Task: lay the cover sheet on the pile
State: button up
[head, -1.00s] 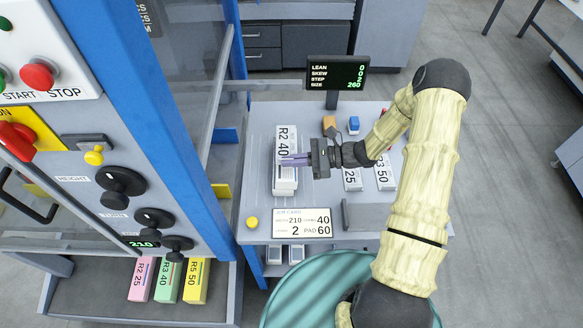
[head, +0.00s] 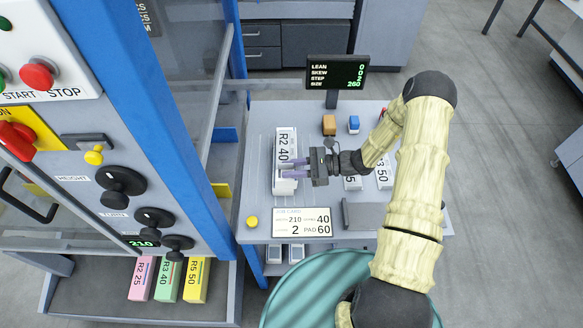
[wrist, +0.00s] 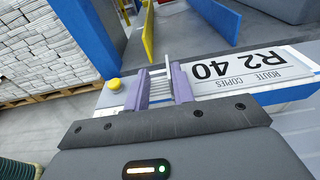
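The white cover sheet marked R2 40 (head: 284,142) lies flat over the narrow pile (head: 285,187) at the left of the table. The pile is mostly hidden under it. My gripper (head: 284,168) is at the sheet's near part, reaching in from the right, with its two purple fingers apart. In the wrist view the sheet (wrist: 245,70) lies just right of the fingers (wrist: 160,90), and its text reads route copies R2 40. Nothing shows gripped between the fingers; only a pale striped surface is seen there. Whether a finger touches the sheet I cannot tell.
Sheets marked 25 (head: 352,183) and 50 (head: 384,175) lie right, partly behind my arm. A screen (head: 337,75) stands behind. The blue machine post (head: 180,120) is left.

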jog(key=shift+r, duration=0.1)
jog(key=shift+d+r, duration=0.15)
jog(key=d+r+b, duration=0.1)
jog(key=d, duration=1)
jog(key=shift+s+d+r+b, duration=0.2)
jog(key=shift+d+r+b, duration=0.1)
jog(key=shift+r, duration=0.05)
